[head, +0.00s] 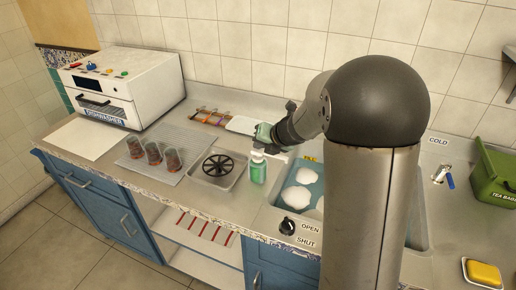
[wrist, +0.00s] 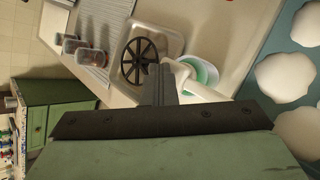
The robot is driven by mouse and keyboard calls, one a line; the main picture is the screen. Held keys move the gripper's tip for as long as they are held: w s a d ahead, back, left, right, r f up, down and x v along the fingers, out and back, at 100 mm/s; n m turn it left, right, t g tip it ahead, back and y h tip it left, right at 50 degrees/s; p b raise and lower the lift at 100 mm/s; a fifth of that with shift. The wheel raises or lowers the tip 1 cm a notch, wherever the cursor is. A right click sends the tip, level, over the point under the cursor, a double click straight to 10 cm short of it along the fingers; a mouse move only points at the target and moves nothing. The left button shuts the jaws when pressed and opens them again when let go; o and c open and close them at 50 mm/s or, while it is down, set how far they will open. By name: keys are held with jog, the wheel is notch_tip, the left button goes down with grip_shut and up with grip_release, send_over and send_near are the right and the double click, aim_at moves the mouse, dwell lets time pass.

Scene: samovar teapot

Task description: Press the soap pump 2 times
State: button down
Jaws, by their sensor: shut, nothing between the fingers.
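The soap pump is a green bottle (head: 258,170) with a white pump head, standing upright on the counter between the small drain basin and the sink. In the wrist view its white pump head (wrist: 192,82) and green round body (wrist: 207,72) show from above. My gripper (head: 263,145) is just above the bottle and points down. In the wrist view its dark fingers (wrist: 159,73) are shut together and empty, beside the pump head's left end. Fingers and pump head overlap in that view; I cannot tell whether they touch.
A basin with a black wheel-shaped drain (head: 218,166) is left of the bottle. Several glasses (head: 154,153) stand on the ribbed drainboard. The sink (head: 294,180) with white foam is to the right. A white dishwasher (head: 125,85) stands at the back left.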

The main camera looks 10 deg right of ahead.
aim_at(260, 151)
jog(key=shift+f, duration=0.35)
dwell(0.3)
jog(key=shift+r+p, duration=1.2)
jog(key=shift+r, duration=0.15)
notch_tip(260, 151, up, 5)
jog(key=p, duration=0.5)
